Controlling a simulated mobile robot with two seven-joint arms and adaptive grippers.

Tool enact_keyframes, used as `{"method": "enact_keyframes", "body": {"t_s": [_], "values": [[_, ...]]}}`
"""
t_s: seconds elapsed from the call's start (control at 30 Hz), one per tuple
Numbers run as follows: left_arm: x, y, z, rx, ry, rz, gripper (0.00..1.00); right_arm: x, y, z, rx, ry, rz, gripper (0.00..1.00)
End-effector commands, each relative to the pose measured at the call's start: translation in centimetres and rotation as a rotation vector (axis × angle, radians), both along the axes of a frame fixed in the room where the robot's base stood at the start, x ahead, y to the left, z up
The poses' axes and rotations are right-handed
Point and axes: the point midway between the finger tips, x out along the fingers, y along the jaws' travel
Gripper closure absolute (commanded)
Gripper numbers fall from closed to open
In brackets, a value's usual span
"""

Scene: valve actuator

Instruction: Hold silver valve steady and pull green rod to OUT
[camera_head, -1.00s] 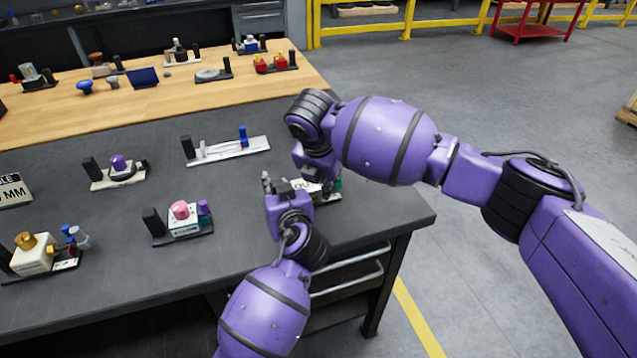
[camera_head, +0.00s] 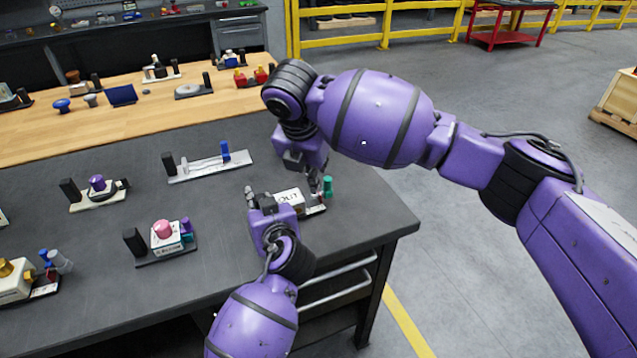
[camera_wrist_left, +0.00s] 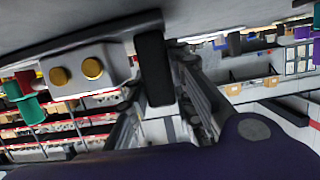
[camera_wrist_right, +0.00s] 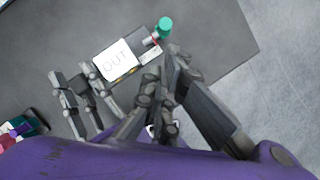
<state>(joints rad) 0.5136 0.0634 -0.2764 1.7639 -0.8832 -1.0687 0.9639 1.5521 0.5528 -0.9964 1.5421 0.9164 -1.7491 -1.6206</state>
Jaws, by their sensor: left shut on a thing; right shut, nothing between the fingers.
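The silver-white valve body (camera_head: 290,197), marked OUT on top, sits near the table's right end. My left gripper (camera_head: 252,197) is shut on the black post (camera_wrist_left: 152,68) at the valve's left end. My right gripper (camera_head: 321,183) is shut and empty. Its fingertips (camera_wrist_right: 176,55) lie close beside the rod in the picture; contact cannot be told.
Other fixtures stand to the left: a white one with a blue post (camera_head: 210,163), one with a pink knob (camera_head: 163,235) and one with a purple knob (camera_head: 97,190). Bare dark tabletop (camera_head: 350,225) lies right of the valve, up to the table's edge.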

Motion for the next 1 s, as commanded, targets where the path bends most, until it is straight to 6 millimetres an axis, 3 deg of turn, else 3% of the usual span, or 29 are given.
{"method": "enact_keyframes", "body": {"t_s": [0.17, 0.43, 0.47, 0.6, 1.0], "values": [[0.0, 0.0, 0.0, -0.001, 0.001, 0.001, 1.0, -0.6, 0.2, 1.4, 0.0, 0.001, 0.001, 1.0], [0.0, 0.0, 0.0, -0.001, 0.001, 0.001, 1.0, -0.6, 0.2, 1.5, -0.001, 0.001, 0.0, 1.0], [0.0, 0.0, 0.0, -0.001, 0.001, 0.001, 0.77, -0.6, 0.2, 1.5, -0.001, 0.001, 0.0, 1.0], [0.0, 0.0, 0.0, 0.0, 0.0, 0.0, 0.58, -0.6, 0.2, 1.5, -0.001, 0.001, 0.0, 1.0], [-0.5, -0.3, 0.1, -0.003, 0.0, -0.001, 0.57, -0.6, 0.2, 1.5, -0.001, 0.001, 0.0, 1.0]]}}
